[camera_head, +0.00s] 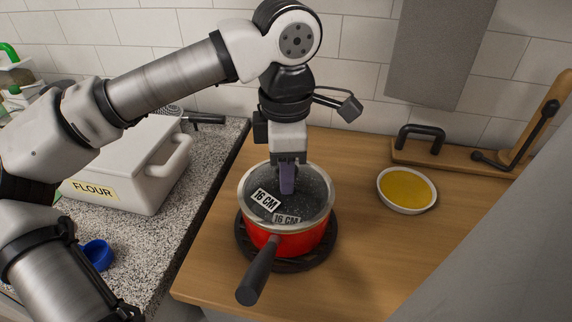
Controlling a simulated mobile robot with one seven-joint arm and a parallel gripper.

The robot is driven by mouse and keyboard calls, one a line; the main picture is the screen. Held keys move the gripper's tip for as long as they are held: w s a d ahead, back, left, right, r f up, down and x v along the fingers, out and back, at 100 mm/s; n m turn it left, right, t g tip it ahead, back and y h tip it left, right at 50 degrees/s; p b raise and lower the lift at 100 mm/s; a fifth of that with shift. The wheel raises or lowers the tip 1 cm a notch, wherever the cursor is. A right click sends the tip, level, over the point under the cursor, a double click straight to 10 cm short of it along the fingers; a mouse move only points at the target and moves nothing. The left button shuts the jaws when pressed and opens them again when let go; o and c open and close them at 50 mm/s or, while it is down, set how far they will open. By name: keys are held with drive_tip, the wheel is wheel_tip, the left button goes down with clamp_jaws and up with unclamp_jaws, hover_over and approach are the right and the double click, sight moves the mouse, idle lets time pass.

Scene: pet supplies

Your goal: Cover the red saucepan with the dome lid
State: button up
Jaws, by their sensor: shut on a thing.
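The red saucepan (312,240) stands on the wooden counter, with its black handle pointing toward the front left. The dome lid (314,187) is clear with a pale metal rim and a "16 CM" label. It is over the saucepan's mouth and looks about level. I cannot tell whether its rim rests fully on the pan or is slightly above it. My gripper (287,182) points straight down at the lid's middle and is shut on the lid. The lid's knob is mostly hidden by the fingers.
A black round trivet (243,250) is under the pan. A white bowl of yellow contents (407,190) stands to the right. A wooden board (440,158) with black-handled items lies behind it. A white FLOUR box (125,165) stands at left.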

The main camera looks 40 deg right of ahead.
drive_tip(key=shift+f, duration=0.1)
idle(0.3)
drive_tip(key=o, duration=1.2)
drive_tip(key=shift+o, duration=0.2)
wheel_tip(320, 180, up, 14)
drive_tip(key=shift+b, duration=0.45)
drive_tip(key=shift+f, duration=0.1)
